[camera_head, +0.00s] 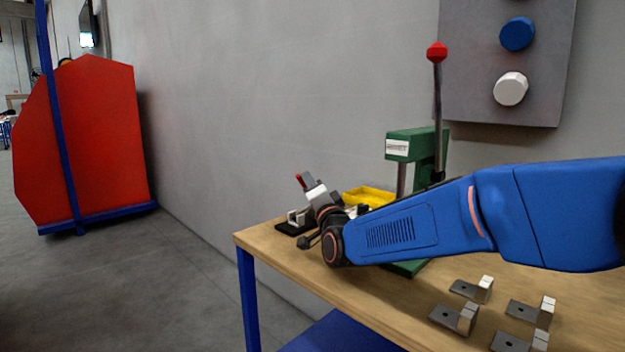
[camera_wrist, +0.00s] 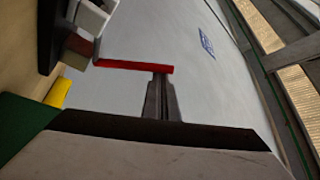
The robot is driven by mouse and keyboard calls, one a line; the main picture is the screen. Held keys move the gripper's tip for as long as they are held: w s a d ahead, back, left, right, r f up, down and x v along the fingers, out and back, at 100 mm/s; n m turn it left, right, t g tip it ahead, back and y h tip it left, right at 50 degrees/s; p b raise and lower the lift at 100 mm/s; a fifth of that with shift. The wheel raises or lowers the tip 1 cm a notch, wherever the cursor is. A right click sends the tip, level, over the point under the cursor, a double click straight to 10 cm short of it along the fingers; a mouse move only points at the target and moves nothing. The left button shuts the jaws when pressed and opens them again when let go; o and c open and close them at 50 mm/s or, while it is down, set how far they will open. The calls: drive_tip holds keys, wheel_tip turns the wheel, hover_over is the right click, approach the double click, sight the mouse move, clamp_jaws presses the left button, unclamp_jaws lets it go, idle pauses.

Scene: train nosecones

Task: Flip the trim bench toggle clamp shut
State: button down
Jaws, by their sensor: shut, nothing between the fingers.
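The toggle clamp (camera_head: 293,217) stands on a dark base at the far left end of the wooden bench. Its red handle (camera_head: 299,181) points up and leans slightly left. In the wrist view the red handle (camera_wrist: 125,66) runs across the picture from the clamp's pale and dark body (camera_wrist: 88,20) at upper left. My gripper (camera_head: 308,179) is beside the handle, shut and empty. In the wrist view its closed fingertips (camera_wrist: 161,76) meet the handle's free end; I cannot tell whether they touch. My wrist hides part of the clamp.
A yellow bin (camera_head: 368,196) and a green press (camera_head: 412,145) with a tall red-knobbed lever (camera_head: 437,55) stand right of the clamp. Several metal brackets (camera_head: 464,318) lie at the front right of the bench (camera_head: 375,300). The grey wall (camera_head: 250,110) is close behind.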

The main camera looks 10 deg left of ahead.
drive_tip(key=shift+s+a+f, duration=0.15)
drive_tip(key=shift+f, duration=0.15)
idle(0.4)
drive_tip(key=shift+s, duration=0.1)
drive_tip(key=r+v, duration=0.2)
drive_tip(key=v, duration=0.6)
drive_tip(key=s+r+v, duration=0.1)
drive_tip(key=v, duration=0.7)
drive_tip(key=shift+d+r, duration=0.3)
drive_tip(key=shift+d, duration=0.15)
